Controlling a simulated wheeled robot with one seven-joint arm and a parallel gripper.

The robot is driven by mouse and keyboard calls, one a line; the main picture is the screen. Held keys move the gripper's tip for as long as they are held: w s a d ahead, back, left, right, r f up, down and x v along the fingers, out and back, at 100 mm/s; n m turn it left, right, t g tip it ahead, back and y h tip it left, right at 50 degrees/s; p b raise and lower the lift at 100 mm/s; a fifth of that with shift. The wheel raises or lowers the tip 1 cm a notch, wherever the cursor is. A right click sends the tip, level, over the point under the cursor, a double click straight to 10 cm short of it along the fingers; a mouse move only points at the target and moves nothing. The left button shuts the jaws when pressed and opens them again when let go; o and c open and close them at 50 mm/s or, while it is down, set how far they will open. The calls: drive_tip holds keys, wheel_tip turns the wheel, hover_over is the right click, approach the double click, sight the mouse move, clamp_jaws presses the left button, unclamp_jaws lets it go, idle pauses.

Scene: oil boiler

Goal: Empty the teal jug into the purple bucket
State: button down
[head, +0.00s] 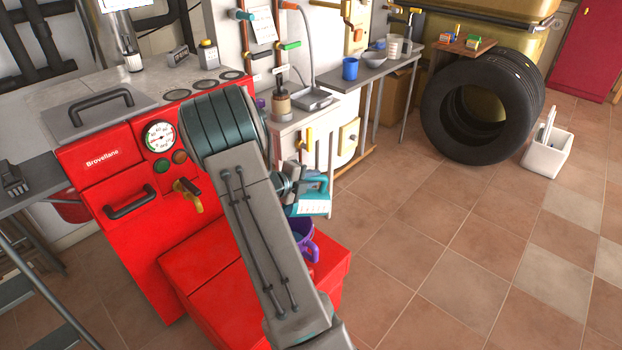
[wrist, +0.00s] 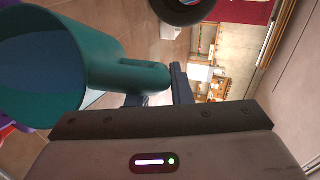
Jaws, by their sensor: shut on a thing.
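The teal jug (head: 309,196) shows in the head view just right of my arm, above the purple bucket. In the wrist view the jug (wrist: 58,70) fills the left side, with its open mouth and bluish inside facing the camera. My gripper (wrist: 160,88) is shut on the jug's handle; in the head view it is mostly hidden behind my arm. The purple bucket (head: 305,240) stands on a red box, partly hidden by my arm and the jug. A sliver of purple shows at the wrist view's left edge. I cannot tell what is in the jug.
The red boiler (head: 115,200) with a gauge stands left, and the low red box (head: 205,275) is in front of it. A bench (head: 375,72) with a blue mug (head: 350,68) is behind. Tyres (head: 480,110) and a white bin (head: 547,150) stand right. The tiled floor is clear.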

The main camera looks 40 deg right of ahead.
drive_tip(key=shift+w+a+f+n+h+b, duration=0.2)
drive_tip(key=shift+w+a+f+h+b, duration=0.15)
drive_tip(key=shift+a+h+b, duration=0.6)
drive_tip(key=shift+w+a+f+n+h+b, duration=0.2)
drive_tip(key=shift+a+f+h+b, duration=0.25)
drive_tip(key=shift+b, duration=0.9)
idle(4.6)
drive_tip(key=shift+a, duration=0.25)
idle(0.9)
